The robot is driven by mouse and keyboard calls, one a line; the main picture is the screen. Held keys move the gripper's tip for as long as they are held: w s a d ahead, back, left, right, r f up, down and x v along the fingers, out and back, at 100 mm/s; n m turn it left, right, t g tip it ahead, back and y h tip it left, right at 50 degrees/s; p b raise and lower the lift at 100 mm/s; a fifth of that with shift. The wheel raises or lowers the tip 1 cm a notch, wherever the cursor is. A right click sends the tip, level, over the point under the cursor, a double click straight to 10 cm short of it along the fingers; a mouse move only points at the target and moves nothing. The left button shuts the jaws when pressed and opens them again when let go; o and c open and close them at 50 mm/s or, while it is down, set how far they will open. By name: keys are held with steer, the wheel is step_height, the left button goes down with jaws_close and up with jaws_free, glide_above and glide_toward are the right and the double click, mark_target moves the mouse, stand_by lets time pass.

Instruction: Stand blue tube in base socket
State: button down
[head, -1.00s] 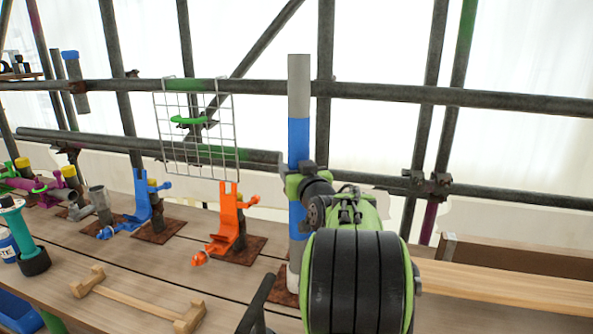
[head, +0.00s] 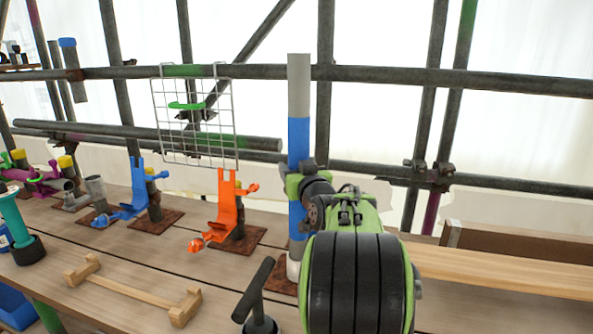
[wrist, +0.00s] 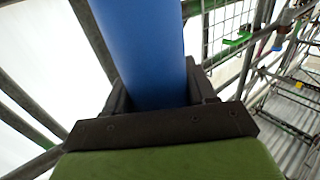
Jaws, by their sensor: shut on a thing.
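The blue tube (head: 298,140) stands upright in the head view, with a grey upper part and a wide blue band. My gripper (head: 303,182) is shut around the blue band, which also fills the middle of the wrist view (wrist: 150,45). Below the gripper the tube runs down to a pale collar (head: 293,268) over a rusty base plate (head: 281,286). My arm covers part of this plate. I cannot tell whether the tube's lower end is inside the socket or only in line with it.
An orange bracket (head: 229,205) and a blue bracket (head: 138,190) stand on plates to the left. A wooden handle (head: 135,292) and a black T-shaped handle (head: 258,290) are in front. Scaffold rails and a wire grid (head: 195,120) are behind. Planks (head: 510,265) lie right.

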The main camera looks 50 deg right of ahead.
stand_by(0.3)
steer(key=shift+c, duration=1.4)
jaws_free()
steer(key=shift+o, duration=1.4)
steer(key=shift+f, duration=0.2)
steer(key=shift+f+b, duration=0.4)
steer(key=shift+b, duration=0.25)
steer(key=shift+f+b, duration=0.2)
steer(key=shift+b, duration=0.1)
steer(key=shift+s, duration=0.1)
steer(key=v, duration=0.9)
steer(key=shift+b, duration=0.3)
